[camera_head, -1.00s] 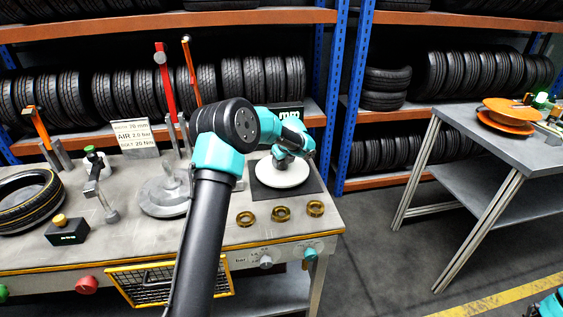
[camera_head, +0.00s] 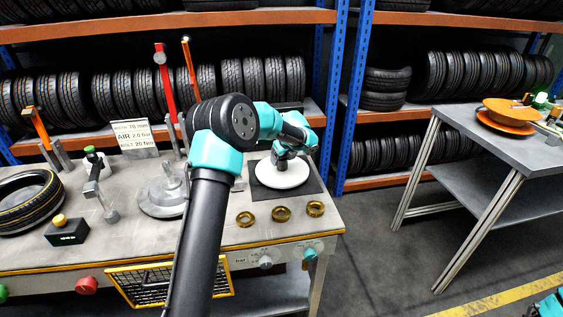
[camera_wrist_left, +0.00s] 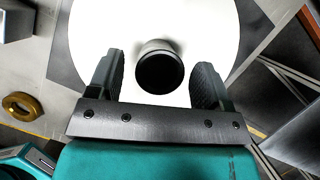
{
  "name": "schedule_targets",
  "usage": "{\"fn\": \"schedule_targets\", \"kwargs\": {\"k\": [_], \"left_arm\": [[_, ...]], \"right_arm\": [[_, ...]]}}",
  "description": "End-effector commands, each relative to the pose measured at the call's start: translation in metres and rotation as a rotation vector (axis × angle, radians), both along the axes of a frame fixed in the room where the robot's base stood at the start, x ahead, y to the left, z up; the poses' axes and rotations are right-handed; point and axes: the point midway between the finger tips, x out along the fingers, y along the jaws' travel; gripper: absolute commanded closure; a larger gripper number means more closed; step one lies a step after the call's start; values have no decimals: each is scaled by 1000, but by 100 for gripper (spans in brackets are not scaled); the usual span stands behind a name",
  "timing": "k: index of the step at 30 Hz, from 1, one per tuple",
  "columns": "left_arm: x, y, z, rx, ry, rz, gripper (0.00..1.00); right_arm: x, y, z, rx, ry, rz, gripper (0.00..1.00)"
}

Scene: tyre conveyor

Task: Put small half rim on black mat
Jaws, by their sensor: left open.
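A white half rim (camera_head: 284,178), a round disc with a raised hub, lies flat on the black mat (camera_head: 264,194) on the workbench. In the left wrist view the half rim (camera_wrist_left: 90,35) fills the upper middle, with the mat (camera_wrist_left: 66,62) showing around it. My left gripper (camera_head: 284,158) is just above the disc, pointing down. In the left wrist view its two fingers (camera_wrist_left: 157,82) stand apart on either side of the dark-topped hub (camera_wrist_left: 160,71), with gaps between.
Several brass rings (camera_head: 281,214) lie at the bench's front edge. A grey round stand (camera_head: 163,198) is left of the mat, and a tyre (camera_head: 28,203) lies at far left. Orange rims (camera_head: 510,112) rest on the separate right table (camera_head: 478,143).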

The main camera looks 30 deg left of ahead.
Motion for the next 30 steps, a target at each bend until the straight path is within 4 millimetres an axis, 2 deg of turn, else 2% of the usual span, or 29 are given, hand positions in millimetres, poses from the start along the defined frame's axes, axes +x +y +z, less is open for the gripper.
{"fn": "schedule_targets", "kwargs": {"k": [9,15,19,30], "left_arm": [[-10,-21,58,-1,-4,-1,27],[-15,-30,81,-1,-2,1,27],[-16,-32,87,-1,-1,1,27],[-16,-32,87,-1,-1,1,27]], "right_arm": [[0,0,0,0,0,0,57],[0,0,0,0,0,0,57],[0,0,0,0,0,0,57],[0,0,0,0,0,0,57]]}}
